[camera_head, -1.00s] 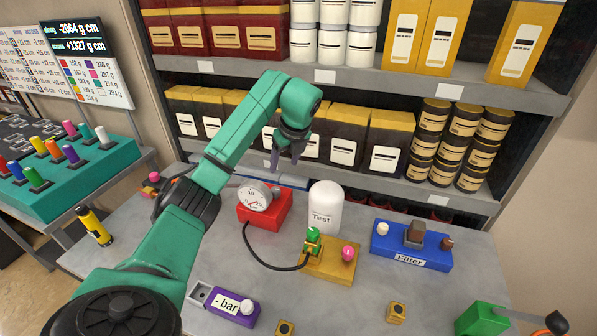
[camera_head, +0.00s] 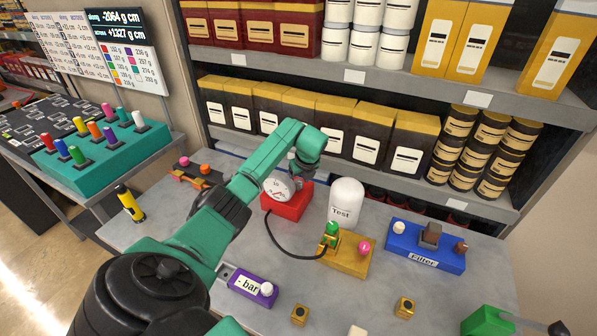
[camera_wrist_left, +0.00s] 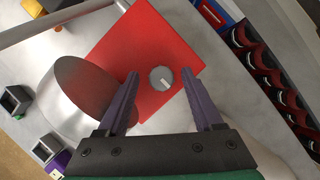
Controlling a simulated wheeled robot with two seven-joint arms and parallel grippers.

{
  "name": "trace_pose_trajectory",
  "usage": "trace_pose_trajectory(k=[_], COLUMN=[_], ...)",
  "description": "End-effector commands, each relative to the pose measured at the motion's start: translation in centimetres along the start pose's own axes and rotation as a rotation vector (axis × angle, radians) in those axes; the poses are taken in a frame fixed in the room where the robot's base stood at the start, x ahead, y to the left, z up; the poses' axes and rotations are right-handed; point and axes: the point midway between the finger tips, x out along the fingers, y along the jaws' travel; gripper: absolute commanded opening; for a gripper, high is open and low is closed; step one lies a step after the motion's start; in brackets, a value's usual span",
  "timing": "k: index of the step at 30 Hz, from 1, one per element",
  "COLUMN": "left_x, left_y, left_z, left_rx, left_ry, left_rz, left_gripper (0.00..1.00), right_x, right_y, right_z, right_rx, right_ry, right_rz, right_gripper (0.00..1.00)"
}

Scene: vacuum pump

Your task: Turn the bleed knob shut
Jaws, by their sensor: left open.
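A grey round knob with a white mark (camera_wrist_left: 161,79) sits on top of the red box (camera_wrist_left: 165,40) in the left wrist view; I take it as the bleed knob. In the head view the red box (camera_head: 285,207) carries a round dial gauge (camera_head: 278,186), and my arm hides the knob. My left gripper (camera_wrist_left: 160,74) is open, with one purple finger on each side of the knob and gaps between. In the head view the gripper (camera_head: 297,182) is over the back of the red box.
A white "Test" dome (camera_head: 345,203) stands right of the red box. A black hose (camera_head: 285,252) runs to a yellow block (camera_head: 346,262) with green and pink knobs. A blue "Filter" block (camera_head: 425,255) and a purple "- bar" block (camera_head: 252,284) are nearby. Shelves (camera_head: 400,200) stand behind.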

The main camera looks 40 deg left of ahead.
Motion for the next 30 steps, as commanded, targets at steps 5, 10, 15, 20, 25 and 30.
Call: trace_pose_trajectory(k=[5,10,15,20,25,30], left_x=[0.0,-0.1,-0.1,0.0,0.2,0.2], left_y=[0.0,0.0,0.0,0.0,0.2,0.2], left_z=[0.0,0.0,0.0,0.0,0.1,0.1], left_rx=[0.0,-0.001,0.008,0.046,0.129,0.253], left_ry=[0.0,0.0,-0.001,-0.001,-0.003,-0.004], left_rz=[0.0,-0.001,-0.005,-0.02,-0.053,-0.105], left_gripper=[0.29,0.0,0.0,0.0,0.0,0.0], right_x=[0.0,0.0,0.1,0.5,1.2,2.3], right_y=[-0.1,-0.1,-0.1,-0.1,-0.1,-0.1], right_z=[0.8,0.8,0.8,0.8,0.8,0.8], right_rx=[0.0,0.0,0.0,0.0,0.0,0.0], right_ry=[-0.013,-0.013,-0.013,-0.012,-0.011,-0.01], right_rz=[-0.002,-0.002,-0.001,-0.001,-0.001,0.0], right_gripper=[0.5,0.5,0.5,0.5,0.5,0.5])
